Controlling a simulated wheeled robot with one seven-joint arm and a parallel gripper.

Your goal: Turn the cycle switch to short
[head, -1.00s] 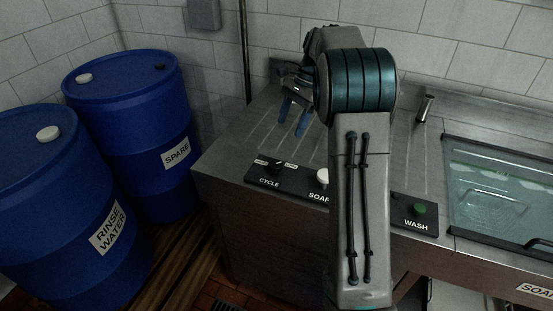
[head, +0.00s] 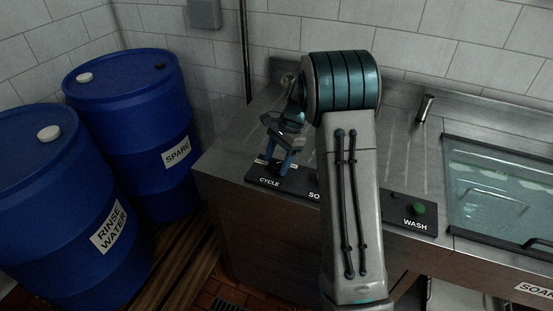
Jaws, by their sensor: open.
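The cycle switch (head: 275,168) is a dark knob on the black control panel (head: 253,174), above the white word CYCLE at the panel's left end. My gripper (head: 278,166) is open, with its blue fingers pointing down at the switch, one at its left and one at its right. The fingers hide most of the knob and its position labels. I cannot tell which way the knob points or whether the fingers touch it.
My arm covers the middle of the panel. The green wash button (head: 418,208) is at the right end, beside a glass-covered basin (head: 500,190). A blue spare barrel (head: 130,120) and a blue rinse water barrel (head: 60,220) stand at the left. The steel counter (head: 230,150) left of the gripper is clear.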

